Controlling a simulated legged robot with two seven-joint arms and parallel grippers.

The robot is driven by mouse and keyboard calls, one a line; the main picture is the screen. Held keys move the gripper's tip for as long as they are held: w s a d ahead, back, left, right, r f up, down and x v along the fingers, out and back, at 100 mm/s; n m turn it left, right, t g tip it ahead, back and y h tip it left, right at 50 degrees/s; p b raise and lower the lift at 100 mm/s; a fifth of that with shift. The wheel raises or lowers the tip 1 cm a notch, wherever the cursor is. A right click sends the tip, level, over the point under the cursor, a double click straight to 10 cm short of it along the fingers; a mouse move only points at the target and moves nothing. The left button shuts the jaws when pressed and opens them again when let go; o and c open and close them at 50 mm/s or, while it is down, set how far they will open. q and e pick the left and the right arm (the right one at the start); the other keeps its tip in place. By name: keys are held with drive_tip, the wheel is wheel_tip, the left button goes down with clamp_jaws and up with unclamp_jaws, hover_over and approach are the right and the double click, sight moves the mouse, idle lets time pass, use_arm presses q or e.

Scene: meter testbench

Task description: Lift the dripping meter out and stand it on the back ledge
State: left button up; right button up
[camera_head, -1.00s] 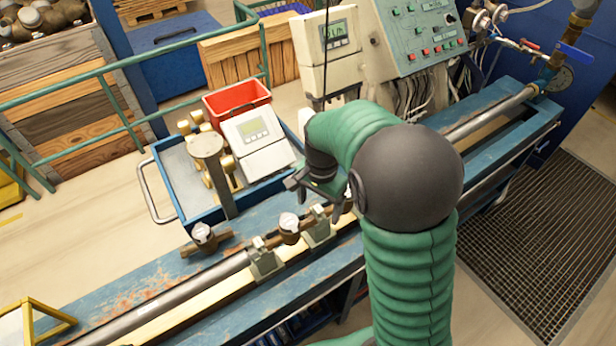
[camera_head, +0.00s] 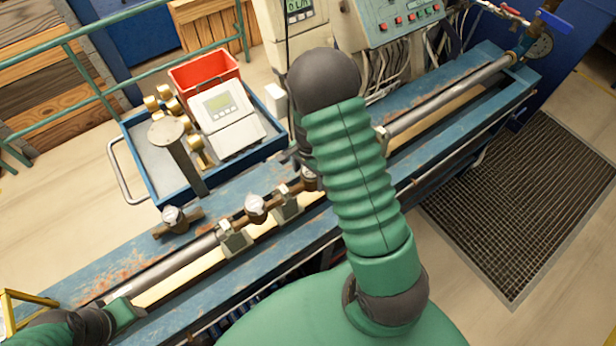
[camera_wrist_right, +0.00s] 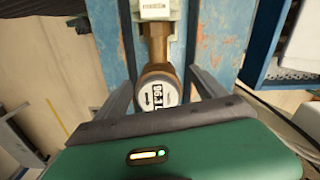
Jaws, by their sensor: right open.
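A round white-faced meter with a brass body (camera_wrist_right: 157,92) sits in the pipe line, between the fingers of my right gripper (camera_wrist_right: 162,80) in the right wrist view. That gripper is open, with a finger on each side. In the head view my arm mostly hides it, beside the rightmost meter (camera_head: 309,179). A second meter (camera_head: 256,206) sits in the line to its left. A third meter (camera_head: 173,217) stands on the blue back ledge (camera_head: 112,262). I cannot see drips on any. My left gripper (camera_head: 128,312) is low at the left; its fingers are unclear.
A blue tray cart (camera_head: 196,199) behind the bench holds brass fittings, a white display unit (camera_head: 229,119) and a red bin (camera_head: 204,72). A grey post (camera_head: 182,160) stands near the ledge. A control panel (camera_head: 398,22) is at the back. The ledge's left part is clear.

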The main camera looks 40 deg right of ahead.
drive_tip(key=shift+s+d+f, duration=0.2)
drive_tip(key=shift+d+f, duration=0.05)
drive_tip(key=shift+f, duration=0.15)
drive_tip(key=shift+d+f, duration=0.25)
drive_tip(key=shift+d, duration=0.15)
drive_tip(key=shift+w+a, duration=0.2)
drive_tip(key=c, duration=0.4)
drive_tip(key=shift+a+r, duration=0.1)
drive_tip(key=shift+a, duration=0.3)
drive_tip(key=c, duration=0.5)
drive_tip(key=shift+s, duration=0.1)
drive_tip(key=c, duration=0.5)
use_arm(q)
drive_tip(key=shift+s+d+r, duration=0.2)
drive_tip(key=shift+s+d, duration=0.05)
use_arm(e)
drive_tip(key=shift+d+r, duration=0.1)
clamp_jaws()
